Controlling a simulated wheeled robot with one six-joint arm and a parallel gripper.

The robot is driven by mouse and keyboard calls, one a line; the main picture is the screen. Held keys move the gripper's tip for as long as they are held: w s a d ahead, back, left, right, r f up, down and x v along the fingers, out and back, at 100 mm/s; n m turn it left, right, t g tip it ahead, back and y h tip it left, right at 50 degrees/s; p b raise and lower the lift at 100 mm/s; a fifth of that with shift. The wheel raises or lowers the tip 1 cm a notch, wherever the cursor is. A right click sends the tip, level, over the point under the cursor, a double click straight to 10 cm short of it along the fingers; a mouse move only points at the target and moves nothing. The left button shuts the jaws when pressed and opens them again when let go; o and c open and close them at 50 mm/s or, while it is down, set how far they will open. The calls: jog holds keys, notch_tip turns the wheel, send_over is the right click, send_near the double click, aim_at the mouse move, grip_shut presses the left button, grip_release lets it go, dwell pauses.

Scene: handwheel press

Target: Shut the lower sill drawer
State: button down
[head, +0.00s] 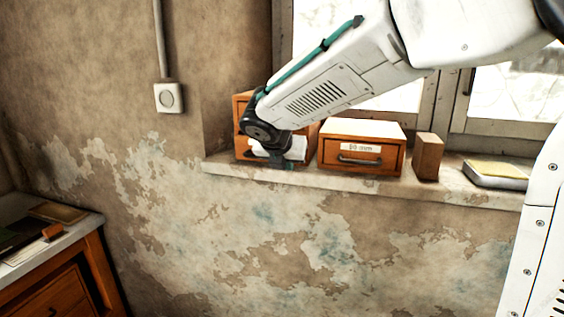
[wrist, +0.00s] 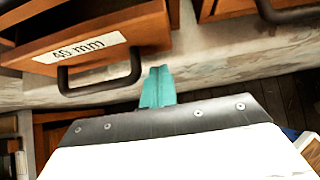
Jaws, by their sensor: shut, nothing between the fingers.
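The two-drawer wooden cabinet (head: 241,112) stands at the left end of the window sill, largely hidden by my arm and gripper. In the wrist view, a wooden drawer front labelled "45 mm" (wrist: 140,33) with a dark bar handle (wrist: 68,88) fills the upper left. It looks pulled out, with a dark gap behind its top edge; how far is hard to tell. I take it as the lower sill drawer. My gripper (head: 287,162) is in front of the cabinet. Its teal fingers (wrist: 158,88) are shut and empty, just right of the handle; contact is unclear.
A single-drawer box labelled "60 mm" (head: 362,137) stands close to the right. Beyond it are a wooden block (head: 428,157) and a grey case with a yellow top (head: 495,170). The stone sill (head: 440,190) runs below them. A wooden desk (head: 60,280) stands lower left.

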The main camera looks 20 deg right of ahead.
jog(key=shift+w+d, duration=0.5)
jog(key=shift+w, duration=0.1)
jog(key=w+d, duration=0.2)
jog(key=w, duration=0.1)
jog(key=shift+d, duration=0.1)
jog(key=shift+w+d+r, duration=0.1)
jog(key=shift+r, duration=0.05)
